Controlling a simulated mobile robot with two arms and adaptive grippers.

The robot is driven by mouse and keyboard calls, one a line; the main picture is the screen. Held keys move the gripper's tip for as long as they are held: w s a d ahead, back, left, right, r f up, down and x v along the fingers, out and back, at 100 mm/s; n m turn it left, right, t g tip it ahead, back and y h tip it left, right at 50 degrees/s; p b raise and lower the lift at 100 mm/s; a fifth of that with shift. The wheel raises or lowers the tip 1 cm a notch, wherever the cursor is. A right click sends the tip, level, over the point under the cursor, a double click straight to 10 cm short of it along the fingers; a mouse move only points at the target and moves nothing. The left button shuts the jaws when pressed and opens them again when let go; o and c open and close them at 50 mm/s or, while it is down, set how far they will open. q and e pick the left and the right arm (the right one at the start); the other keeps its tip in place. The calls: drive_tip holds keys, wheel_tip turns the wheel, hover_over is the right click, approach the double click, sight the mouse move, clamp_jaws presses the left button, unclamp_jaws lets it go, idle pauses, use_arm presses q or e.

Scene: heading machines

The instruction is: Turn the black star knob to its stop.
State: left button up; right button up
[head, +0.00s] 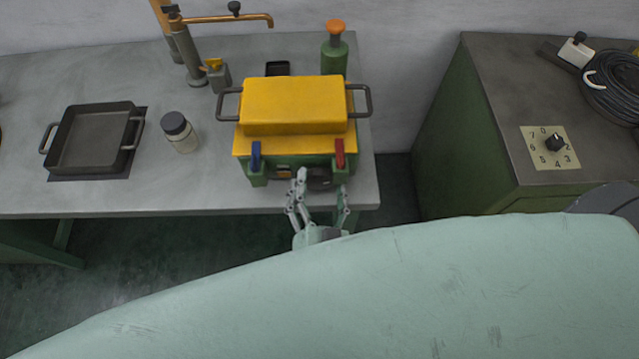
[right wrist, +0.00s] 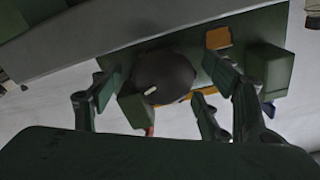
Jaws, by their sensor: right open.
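The black knob (head: 320,178) is on the front of a green machine with a yellow lid (head: 294,103), low between a blue lever and a red lever. My right gripper (head: 322,188) is open in front of the machine, with its fingers spread to either side of the knob. In the right wrist view the knob (right wrist: 165,78) is a dark round shape with a small white mark, between the open fingers. I cannot tell whether any finger touches it. Its star outline is not clear. My left gripper is not in view.
A jar (head: 180,132) and a square pan (head: 95,138) stand on the grey bench (head: 200,201) to the left. A green cabinet (head: 490,110) with a numbered dial (head: 554,142) stands at right.

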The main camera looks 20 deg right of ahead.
drive_tip(key=c, duration=1.1)
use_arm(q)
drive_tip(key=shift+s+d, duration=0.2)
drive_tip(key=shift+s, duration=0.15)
use_arm(e)
drive_tip(key=shift+c, duration=0.2)
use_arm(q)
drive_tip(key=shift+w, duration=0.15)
use_arm(e)
drive_tip(key=shift+m, duration=0.5)
drive_tip(key=shift+f+m, duration=0.1)
drive_tip(key=shift+m, duration=0.8)
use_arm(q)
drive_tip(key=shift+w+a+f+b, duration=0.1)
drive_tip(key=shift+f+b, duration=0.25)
use_arm(e)
drive_tip(key=shift+a+f+m, duration=0.1)
drive_tip(key=shift+m, duration=1.9)
